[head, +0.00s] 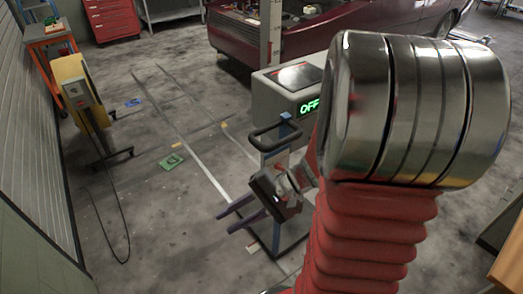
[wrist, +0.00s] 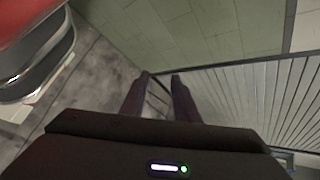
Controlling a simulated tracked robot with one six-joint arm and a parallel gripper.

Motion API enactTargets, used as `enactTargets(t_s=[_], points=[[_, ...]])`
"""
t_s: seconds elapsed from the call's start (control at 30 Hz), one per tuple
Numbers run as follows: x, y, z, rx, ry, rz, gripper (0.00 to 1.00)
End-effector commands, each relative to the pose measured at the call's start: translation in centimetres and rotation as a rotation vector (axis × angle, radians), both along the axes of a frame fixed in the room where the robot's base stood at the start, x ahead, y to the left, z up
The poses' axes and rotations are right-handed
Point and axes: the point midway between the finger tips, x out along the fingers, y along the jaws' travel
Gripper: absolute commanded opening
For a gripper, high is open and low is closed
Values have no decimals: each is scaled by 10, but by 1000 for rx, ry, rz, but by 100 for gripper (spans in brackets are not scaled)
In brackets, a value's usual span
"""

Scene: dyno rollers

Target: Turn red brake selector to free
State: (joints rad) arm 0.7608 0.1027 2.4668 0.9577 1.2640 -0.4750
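No red brake selector can be made out for sure in either view. A light grey cabinet (head: 262,98) with a dark sloped top and a green "OFF" display (head: 309,106) stands mid-scene, its right part hidden behind my arm. A yellow unit (head: 69,72) on a wheeled stand at the left carries a grey control box (head: 83,94) with small markings too small to read. My gripper (head: 226,223) points left in mid-air, in front of a blue-grey stand with a black handle. Its two dark fingers are apart and empty, also in the wrist view (wrist: 160,77).
The handled stand (head: 284,131) is close behind my gripper. A dark red car (head: 330,35) is at the back. A cable (head: 124,225) lies on the floor at the left, near the slatted wall (head: 32,130). Open floor lies left of my gripper.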

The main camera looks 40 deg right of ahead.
Motion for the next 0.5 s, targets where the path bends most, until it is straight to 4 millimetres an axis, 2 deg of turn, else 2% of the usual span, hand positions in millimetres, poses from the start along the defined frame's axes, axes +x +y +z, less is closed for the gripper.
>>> enactTargets(t_s=[0.27,0.5], points=[[22,-55,-15,232,-58,-281,28],[29,-118,-33,389,-145,-552,28]])
